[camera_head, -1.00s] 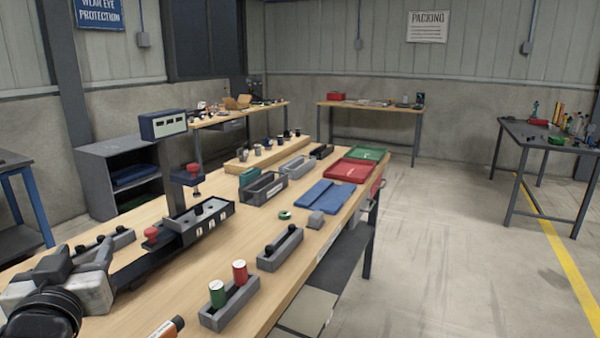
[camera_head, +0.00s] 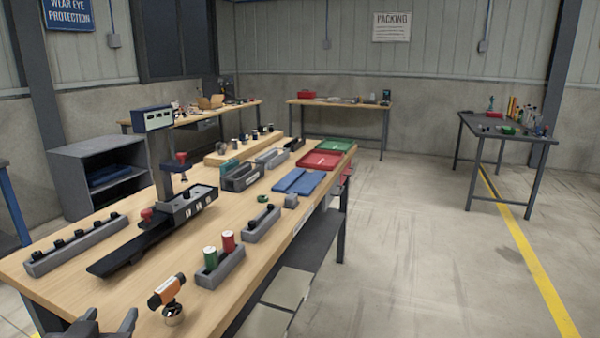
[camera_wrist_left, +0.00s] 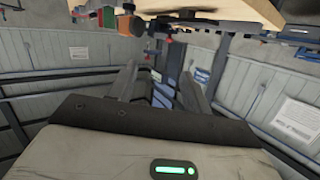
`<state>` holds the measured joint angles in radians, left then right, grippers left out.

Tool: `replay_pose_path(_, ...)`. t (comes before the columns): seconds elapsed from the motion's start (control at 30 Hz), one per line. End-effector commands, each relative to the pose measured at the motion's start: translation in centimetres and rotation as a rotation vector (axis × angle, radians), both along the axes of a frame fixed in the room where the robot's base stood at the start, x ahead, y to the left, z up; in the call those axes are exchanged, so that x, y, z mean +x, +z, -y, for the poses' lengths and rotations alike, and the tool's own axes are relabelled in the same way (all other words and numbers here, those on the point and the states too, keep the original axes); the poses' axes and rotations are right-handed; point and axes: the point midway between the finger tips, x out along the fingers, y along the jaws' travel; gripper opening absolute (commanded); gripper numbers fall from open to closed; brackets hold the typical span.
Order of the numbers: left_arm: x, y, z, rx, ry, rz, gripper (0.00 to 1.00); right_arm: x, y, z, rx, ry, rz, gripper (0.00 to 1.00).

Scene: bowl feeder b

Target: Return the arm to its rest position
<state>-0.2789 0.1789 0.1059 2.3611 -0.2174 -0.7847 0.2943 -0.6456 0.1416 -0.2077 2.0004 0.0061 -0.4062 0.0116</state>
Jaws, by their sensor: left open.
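My left gripper (camera_head: 107,318) shows at the bottom left edge of the head view, with its two fingers spread apart and nothing between them. It is by the near edge of the wooden workbench (camera_head: 75,270), clear of the parts on it. In the left wrist view the fingers (camera_wrist_left: 160,88) stand apart and empty, and the bench edge (camera_wrist_left: 215,10) is at the top of the picture. The rest of the left arm is out of the head view. My right gripper is not in view.
An orange and black tool (camera_head: 168,290) stands near the bench's front edge. A grey block (camera_head: 222,268) holds a green and a red cylinder. A dark fixture (camera_head: 140,248) with an upright post and a long grey holder (camera_head: 78,243) are behind.

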Motion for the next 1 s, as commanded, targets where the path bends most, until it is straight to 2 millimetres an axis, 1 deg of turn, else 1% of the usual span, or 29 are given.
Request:
replay_pose_path(0.03, -0.2, -2.0, 1.0, -0.004, -0.032, -0.040, 0.49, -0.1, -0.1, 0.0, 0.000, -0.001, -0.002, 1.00)
replay_pose_path(0.13, -0.9, -6.2, 3.3, -0.010, -0.106, -0.116, 0.49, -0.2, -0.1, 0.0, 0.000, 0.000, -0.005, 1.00)
replay_pose_path(0.17, -1.2, -7.6, 4.1, -0.015, -0.133, -0.141, 0.49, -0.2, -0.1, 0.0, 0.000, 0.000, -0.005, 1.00)
replay_pose_path(0.23, -2.6, -11.4, 6.3, -0.028, -0.199, -0.209, 0.49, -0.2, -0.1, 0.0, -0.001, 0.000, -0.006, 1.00)
replay_pose_path(0.27, -3.4, -13.2, 7.4, -0.035, -0.230, -0.240, 0.49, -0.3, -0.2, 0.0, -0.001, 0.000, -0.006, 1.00)
replay_pose_path(0.3, -4.6, -15.4, 8.9, -0.047, -0.271, -0.279, 0.49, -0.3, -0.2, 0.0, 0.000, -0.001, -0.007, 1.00)
replay_pose_path(0.37, -6.6, -18.2, 10.8, -0.066, -0.324, -0.327, 0.49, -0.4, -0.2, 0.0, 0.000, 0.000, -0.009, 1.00)
replay_pose_path(0.4, -7.8, -19.8, 12.0, -0.078, -0.354, -0.354, 0.49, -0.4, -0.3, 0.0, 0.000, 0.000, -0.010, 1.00)
replay_pose_path(0.5, -10.6, -22.7, 14.3, -0.104, -0.409, -0.406, 0.49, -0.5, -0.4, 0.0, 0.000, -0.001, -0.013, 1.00)
replay_pose_path(0.6, -12.3, -24.3, 15.7, -0.121, -0.442, -0.435, 0.49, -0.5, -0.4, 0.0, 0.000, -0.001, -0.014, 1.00)
replay_pose_path(0.7, -13.1, -24.9, 16.3, -0.129, -0.455, -0.445, 0.49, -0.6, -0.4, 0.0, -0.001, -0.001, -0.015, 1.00)
replay_pose_path(1.0, -13.1, -24.9, 16.3, -0.129, -0.456, -0.446, 0.49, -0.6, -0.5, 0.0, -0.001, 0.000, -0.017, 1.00)
